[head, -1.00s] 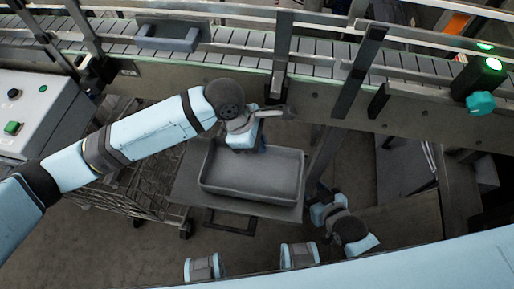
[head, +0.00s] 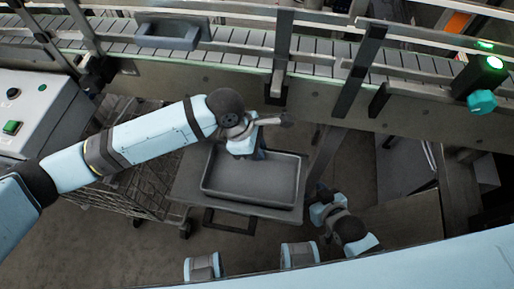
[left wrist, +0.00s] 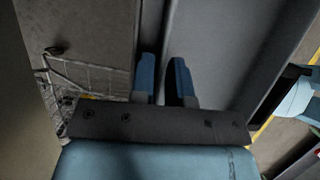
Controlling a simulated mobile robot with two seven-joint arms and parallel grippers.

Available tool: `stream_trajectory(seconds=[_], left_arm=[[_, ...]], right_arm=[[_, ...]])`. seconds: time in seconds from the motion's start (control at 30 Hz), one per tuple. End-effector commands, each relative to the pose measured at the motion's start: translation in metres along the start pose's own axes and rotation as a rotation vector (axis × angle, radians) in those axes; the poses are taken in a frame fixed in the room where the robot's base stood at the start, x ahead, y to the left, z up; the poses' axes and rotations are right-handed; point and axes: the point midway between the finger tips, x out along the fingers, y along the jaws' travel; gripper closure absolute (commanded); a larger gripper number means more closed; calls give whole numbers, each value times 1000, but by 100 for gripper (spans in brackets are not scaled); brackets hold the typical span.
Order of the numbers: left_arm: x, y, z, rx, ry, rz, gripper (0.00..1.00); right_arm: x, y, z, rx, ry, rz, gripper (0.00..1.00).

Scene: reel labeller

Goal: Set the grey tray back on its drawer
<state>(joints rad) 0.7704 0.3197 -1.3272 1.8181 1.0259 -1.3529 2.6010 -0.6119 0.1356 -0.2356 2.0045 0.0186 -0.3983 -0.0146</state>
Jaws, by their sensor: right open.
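The grey tray (head: 250,183) is an empty, shallow rectangular bin in the middle of the head view. It lies over the flat drawer (head: 188,188), whose dark handle sticks out in front. I cannot tell whether the tray touches the drawer. My left gripper (head: 260,153) is at the tray's far rim, fingers pointing down. In the left wrist view its blue fingers (left wrist: 165,80) stand close together with the tray's rim between them; it is shut on the rim. My right gripper (head: 318,190) is low beside the tray's right end, open and apparently empty.
The conveyor (head: 235,45) runs across the back with a blue-grey bin (head: 168,36) on it. A wire cart (head: 140,190) stands left of the drawer, below a control box (head: 35,110). A dark post (head: 325,155) stands close right of the tray.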

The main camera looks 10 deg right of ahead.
Motion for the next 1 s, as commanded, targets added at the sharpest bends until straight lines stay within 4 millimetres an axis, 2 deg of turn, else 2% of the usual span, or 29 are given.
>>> stream_trajectory(seconds=[0.23,0.4,0.57,1.0], left_arm=[[-42,1,0,-1,-2,2,84],[-65,1,0,-1,-1,2,84],[-72,0,0,-2,-1,0,84],[-72,1,0,-2,0,0,84]], right_arm=[[-2,0,-4,-2,3,1,51],[-3,0,-5,-4,4,1,51],[-3,1,-4,-5,3,2,51],[-3,1,-3,-5,2,2,51]])
